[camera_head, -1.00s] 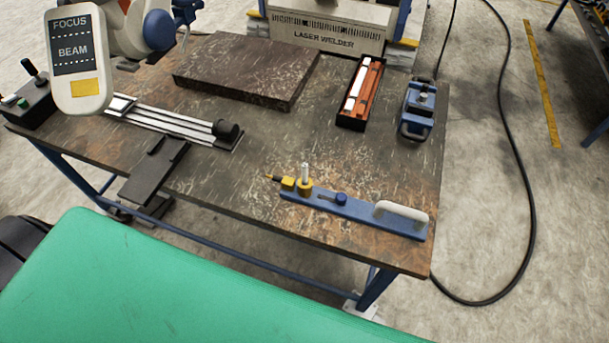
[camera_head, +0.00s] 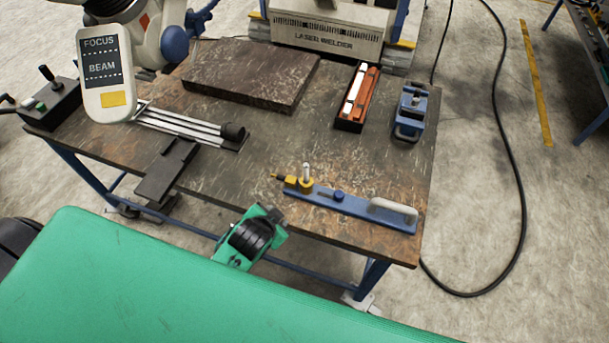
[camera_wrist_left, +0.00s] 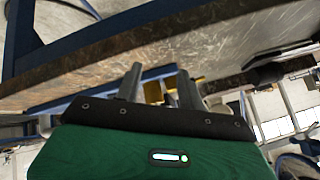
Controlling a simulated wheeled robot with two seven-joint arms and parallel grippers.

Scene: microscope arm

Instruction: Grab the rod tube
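I cannot tell for certain which thing is the rod tube. White rods (camera_head: 185,124) lie side by side at the table's left, with a black cylindrical end piece (camera_head: 233,131). A narrow black box (camera_head: 349,125) at the back right holds orange and white sticks. A green and black part of my arm shows at the table's front edge in the head view; its fingers are not clear there. In the left wrist view my left gripper (camera_wrist_left: 159,86) has its fingers apart and nothing visibly held, close to the table edge. My right gripper is not in view.
A blue tool (camera_head: 350,205) with yellow fittings and a pale handle lies near the table's front edge. A dark slab (camera_head: 250,75), a blue clamp (camera_head: 411,110), and the laser welder (camera_head: 327,40) stand behind. A control pad (camera_head: 104,72) hangs at left. The table's middle is clear.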

